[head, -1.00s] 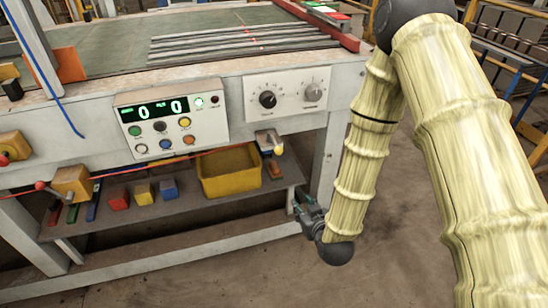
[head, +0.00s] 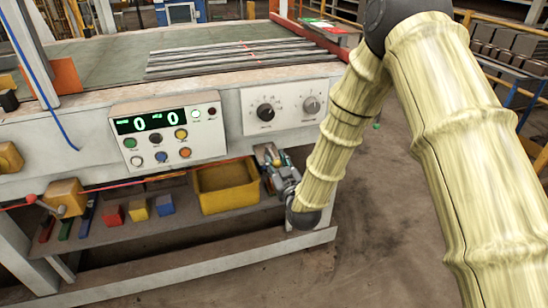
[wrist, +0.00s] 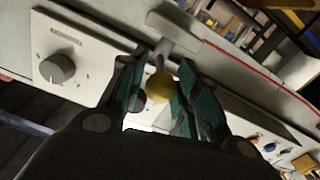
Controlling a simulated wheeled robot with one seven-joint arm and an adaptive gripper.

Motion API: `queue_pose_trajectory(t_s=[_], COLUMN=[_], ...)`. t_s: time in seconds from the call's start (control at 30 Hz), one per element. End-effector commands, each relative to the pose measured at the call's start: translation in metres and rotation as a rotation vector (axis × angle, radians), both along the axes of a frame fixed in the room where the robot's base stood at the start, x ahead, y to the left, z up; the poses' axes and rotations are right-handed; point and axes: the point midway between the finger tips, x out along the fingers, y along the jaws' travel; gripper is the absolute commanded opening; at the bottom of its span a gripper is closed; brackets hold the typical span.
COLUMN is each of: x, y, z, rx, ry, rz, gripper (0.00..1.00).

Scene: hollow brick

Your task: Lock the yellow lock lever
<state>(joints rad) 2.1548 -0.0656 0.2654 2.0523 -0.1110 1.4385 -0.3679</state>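The lock lever shows in the wrist view as a grey stem ending in a round yellow knob (wrist: 159,88). It sticks out from the machine's front, under the white dial panel. My gripper (wrist: 161,92) has its two green-padded fingers apart, one on each side of the knob. Whether either finger touches the knob is not clear. In the head view my gripper (head: 276,168) is at the lever's place under the table edge, right of the yellow bin, and largely hides the lever.
The white dial panel (head: 282,106) is just above my gripper. A button panel with a green display (head: 170,133) is to the left. The yellow bin (head: 227,188) and coloured blocks (head: 138,210) stand on the lower shelf. Open floor (head: 375,220) lies to the right.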

Motion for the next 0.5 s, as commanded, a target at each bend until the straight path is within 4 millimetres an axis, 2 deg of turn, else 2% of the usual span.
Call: queue_pose_trajectory(t_s=[0.2,0.5], x=[0.020,0.025], y=[0.007,0.008], z=[0.000,0.000], rx=[0.000,0.000], ry=[-0.001,-0.001], rz=[0.000,0.000], gripper=[0.32,0.32])
